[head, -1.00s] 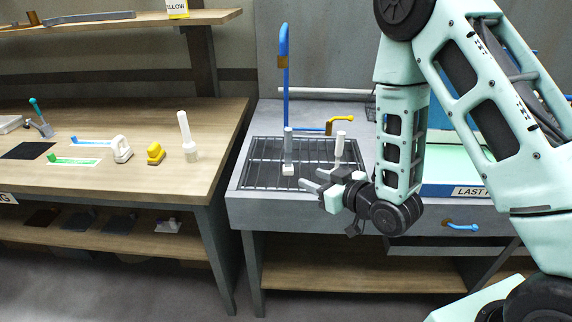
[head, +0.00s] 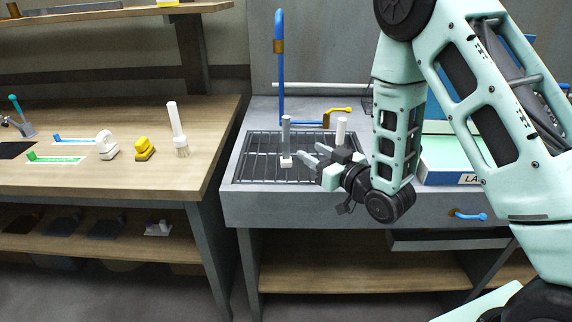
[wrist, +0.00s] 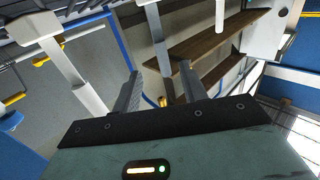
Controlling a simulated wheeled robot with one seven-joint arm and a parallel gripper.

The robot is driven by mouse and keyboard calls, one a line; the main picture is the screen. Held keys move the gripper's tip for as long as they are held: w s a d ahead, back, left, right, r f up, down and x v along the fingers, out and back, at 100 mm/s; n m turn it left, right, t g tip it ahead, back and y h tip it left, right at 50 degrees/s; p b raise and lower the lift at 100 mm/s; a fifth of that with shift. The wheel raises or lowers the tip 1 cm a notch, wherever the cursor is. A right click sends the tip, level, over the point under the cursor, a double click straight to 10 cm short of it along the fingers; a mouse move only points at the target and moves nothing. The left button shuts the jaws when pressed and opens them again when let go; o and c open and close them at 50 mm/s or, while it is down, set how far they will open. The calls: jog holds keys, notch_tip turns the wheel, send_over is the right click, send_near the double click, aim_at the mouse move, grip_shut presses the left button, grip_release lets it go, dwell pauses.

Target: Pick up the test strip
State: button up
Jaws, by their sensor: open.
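I cannot tell for sure which thing is the test strip. An upright grey strip with a white block at its foot (head: 286,140) stands on the wire rack (head: 250,170) of the grey bench. My gripper (head: 315,155) is open and empty, just right of this strip, its fingers pointing left towards it. In the wrist view my gripper (wrist: 160,85) has its fingers apart, with a grey bar (wrist: 161,50) showing beyond the gap.
A white-topped post (head: 341,128) stands just behind my gripper. A tall blue pipe (head: 280,70) and a yellow-handled tap (head: 336,111) rise behind the rack. The wooden table (head: 110,182) holds a white bottle-like piece (head: 176,125) and a yellow block (head: 144,148).

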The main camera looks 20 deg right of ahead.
aim_at(289, 134)
jog(key=p+x, duration=0.1)
jog(key=x, duration=0.5)
jog(key=shift+r, duration=0.15)
jog(key=p+x, duration=0.1)
jog(key=x, duration=0.1)
jog(key=r+p+x, duration=0.1)
jog(key=x, duration=0.1)
jog(key=shift+w+a+f, duration=0.15)
jog(key=shift+w+a, duration=0.05)
jog(key=shift+w, duration=0.3)
grip_shut()
